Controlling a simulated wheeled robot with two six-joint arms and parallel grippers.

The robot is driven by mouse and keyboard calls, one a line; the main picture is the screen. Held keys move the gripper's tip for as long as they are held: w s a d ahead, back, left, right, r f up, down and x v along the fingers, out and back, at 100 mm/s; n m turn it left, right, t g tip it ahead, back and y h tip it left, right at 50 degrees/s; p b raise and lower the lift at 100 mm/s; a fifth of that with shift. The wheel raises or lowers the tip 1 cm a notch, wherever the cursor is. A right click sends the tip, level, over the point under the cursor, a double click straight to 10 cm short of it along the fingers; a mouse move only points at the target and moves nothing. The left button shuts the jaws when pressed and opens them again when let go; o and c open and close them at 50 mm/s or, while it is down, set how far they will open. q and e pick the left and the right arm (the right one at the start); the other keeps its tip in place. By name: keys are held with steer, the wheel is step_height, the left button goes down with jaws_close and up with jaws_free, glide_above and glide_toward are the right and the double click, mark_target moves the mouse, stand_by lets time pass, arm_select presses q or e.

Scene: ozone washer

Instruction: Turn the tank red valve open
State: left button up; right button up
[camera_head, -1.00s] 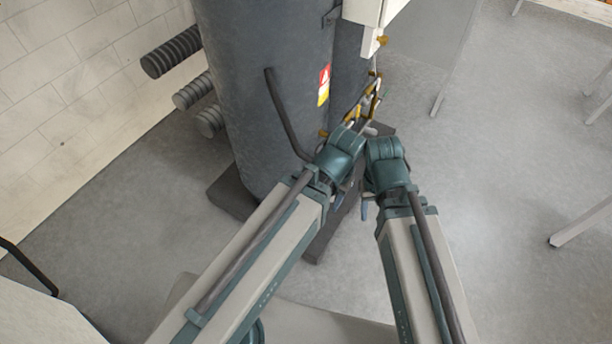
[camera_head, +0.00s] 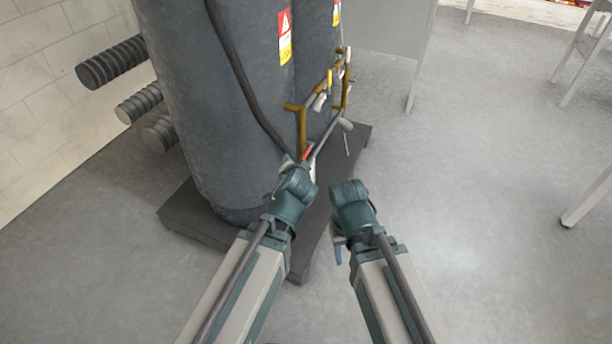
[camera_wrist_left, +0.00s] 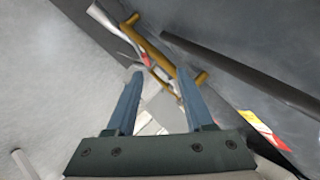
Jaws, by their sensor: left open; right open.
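Dark grey tanks (camera_head: 205,110) stand on a dark base, with brass and grey pipework (camera_head: 303,125) on their right side. A small red valve handle (camera_head: 307,153) shows low on the pipework, just beyond my left wrist. In the left wrist view, a red part (camera_wrist_left: 146,59) sits on the pipe beside a brass fitting (camera_wrist_left: 170,55). My left gripper (camera_wrist_left: 160,76) is open, with its blue fingers pointing at this pipework and the red part just ahead of the tips. My right gripper (camera_head: 338,250) is open and empty, low beside the base.
The tanks' dark base (camera_head: 200,235) sticks out below them. A dark hose (camera_head: 235,70) runs down the tank front. White table legs (camera_head: 590,195) are at the right. The floor between is clear.

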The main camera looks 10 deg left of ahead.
arm_select(q)
steer(key=w+d+f+m+t+h+b, duration=0.2)
steer(key=f+b, duration=0.5)
steer(key=b, duration=0.4)
steer(key=shift+w+f+m+t, duration=0.25)
steer(key=shift+w+m+t, duration=0.4)
steer(key=shift+m+t, duration=0.3)
arm_select(e)
step_height(320, 180, down, 14)
arm_select(q)
steer(key=shift+w, duration=0.1)
arm_select(e)
steer(key=shift+w+f, duration=0.1)
steer(key=shift+w, duration=0.05)
